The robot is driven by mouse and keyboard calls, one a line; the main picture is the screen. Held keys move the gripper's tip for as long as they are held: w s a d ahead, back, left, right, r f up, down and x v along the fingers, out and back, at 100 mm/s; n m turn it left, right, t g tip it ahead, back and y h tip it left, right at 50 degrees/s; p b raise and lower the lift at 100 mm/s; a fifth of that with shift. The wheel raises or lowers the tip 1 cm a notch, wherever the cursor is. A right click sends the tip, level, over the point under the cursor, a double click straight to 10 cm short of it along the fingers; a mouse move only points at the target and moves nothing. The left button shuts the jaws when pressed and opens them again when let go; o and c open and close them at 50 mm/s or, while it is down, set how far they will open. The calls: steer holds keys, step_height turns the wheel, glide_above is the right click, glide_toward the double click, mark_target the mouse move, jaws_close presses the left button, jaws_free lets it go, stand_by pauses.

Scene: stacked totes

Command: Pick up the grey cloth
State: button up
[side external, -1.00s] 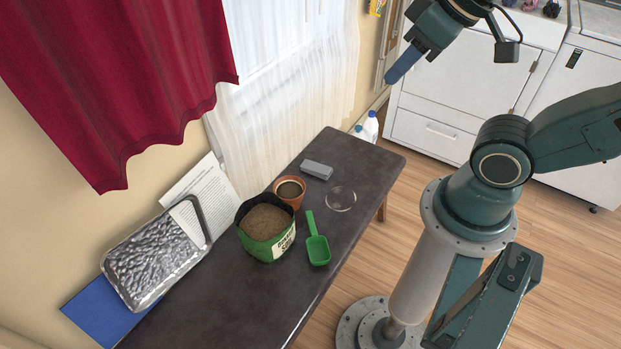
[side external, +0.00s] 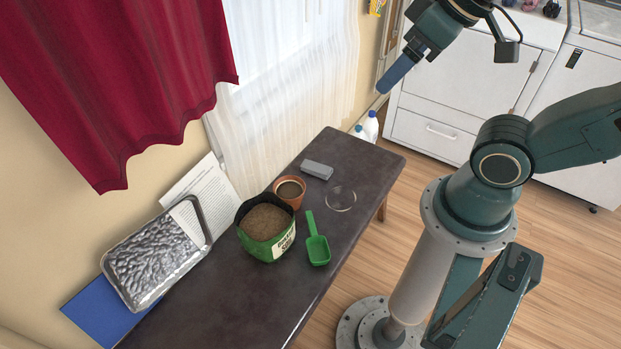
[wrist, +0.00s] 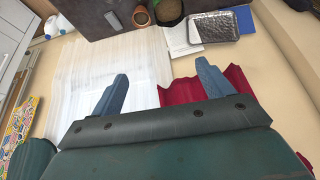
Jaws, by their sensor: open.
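The grey cloth (side external: 316,169) is a small folded block lying on the dark bench (side external: 265,300), close to its wall side, beside a terracotta pot (side external: 289,191). My gripper (side external: 396,76) is high up, beyond the bench's far end and well apart from the cloth. In the wrist view my gripper (wrist: 162,70) shows two blue fingers spread wide with nothing between them. The curtains lie behind the fingers there. The bench (wrist: 85,18) is at the top of that view, with a small grey patch on it that may be the cloth.
A green soil bag (side external: 267,229), a green scoop (side external: 317,243) and a clear round dish (side external: 341,199) share the bench. A foil tray (side external: 155,262) and paper (side external: 200,188) lie at its near left. The red curtain (side external: 130,85) and white curtain (side external: 285,80) hang alongside.

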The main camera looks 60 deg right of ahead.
steer(key=w+d+f+m, duration=0.1)
steer(key=w+d+m, duration=0.25)
steer(key=w, duration=0.45)
steer(key=w+d+f+m, duration=0.1)
steer(key=w+d+m, duration=0.1)
steer(key=w+m, duration=0.45)
steer(key=w+d+f+m+g, duration=0.1)
steer(key=w+d+f+m, duration=0.8)
steer(key=w+f, duration=0.35)
steer(key=w+d+f+m, duration=0.2)
steer(key=d+f+m, duration=0.25)
steer(key=f, duration=0.45)
steer(key=w+d+f+m, duration=0.25)
steer(key=d+f, duration=0.35)
steer(key=f, duration=0.3)
steer(key=s+d+f+m, duration=0.2)
steer(key=s+f+m, duration=0.1)
steer(key=f, duration=0.6)
steer(key=s+d+f+m, duration=0.3)
steer(key=f+m, duration=0.2)
steer(key=f, duration=0.5)
steer(key=shift+d+f+m, duration=0.3)
steer(key=shift+m, duration=0.1)
